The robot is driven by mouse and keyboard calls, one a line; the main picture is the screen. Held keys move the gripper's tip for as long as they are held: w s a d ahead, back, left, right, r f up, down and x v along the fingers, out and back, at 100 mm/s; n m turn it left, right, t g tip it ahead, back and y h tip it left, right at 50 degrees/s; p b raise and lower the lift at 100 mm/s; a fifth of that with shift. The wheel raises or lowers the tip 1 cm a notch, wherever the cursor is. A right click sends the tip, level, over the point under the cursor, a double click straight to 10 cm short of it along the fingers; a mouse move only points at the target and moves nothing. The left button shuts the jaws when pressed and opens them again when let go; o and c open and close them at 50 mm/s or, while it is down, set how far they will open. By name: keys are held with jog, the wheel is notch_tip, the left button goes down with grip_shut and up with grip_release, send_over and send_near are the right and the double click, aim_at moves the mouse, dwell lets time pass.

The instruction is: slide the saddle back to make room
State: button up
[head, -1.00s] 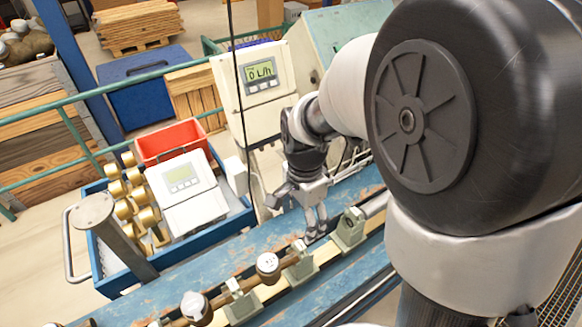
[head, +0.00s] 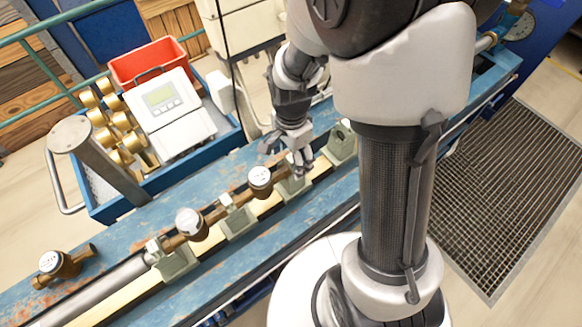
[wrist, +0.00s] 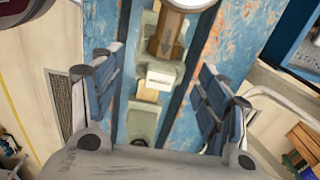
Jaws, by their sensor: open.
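A row of grey-green saddles sits on the rail of the blue bench (head: 262,165). My gripper (head: 303,168) is open, pointing down at the saddle (head: 292,186) just right of the nearest brass meter (head: 261,180). In the wrist view that saddle (wrist: 143,120) and its pale clamp top (wrist: 160,75) lie between the spread fingers of my gripper (wrist: 157,100). Gaps show on both sides; I cannot tell contact. The meter's brass end (wrist: 166,38) meets the clamp. Another saddle (head: 342,145) stands beyond my gripper, partly hidden by my arm.
A second meter (head: 191,224) sits in the line between saddles, and a loose meter (head: 60,265) lies on the bench at left. A blue cart (head: 105,212) with brass fittings, a grey display unit (head: 172,115) and a red bin (head: 148,62) stands behind the bench.

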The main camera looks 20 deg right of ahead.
jog(key=shift+f+b, duration=0.6)
jog(key=shift+f, duration=2.2)
grip_shut()
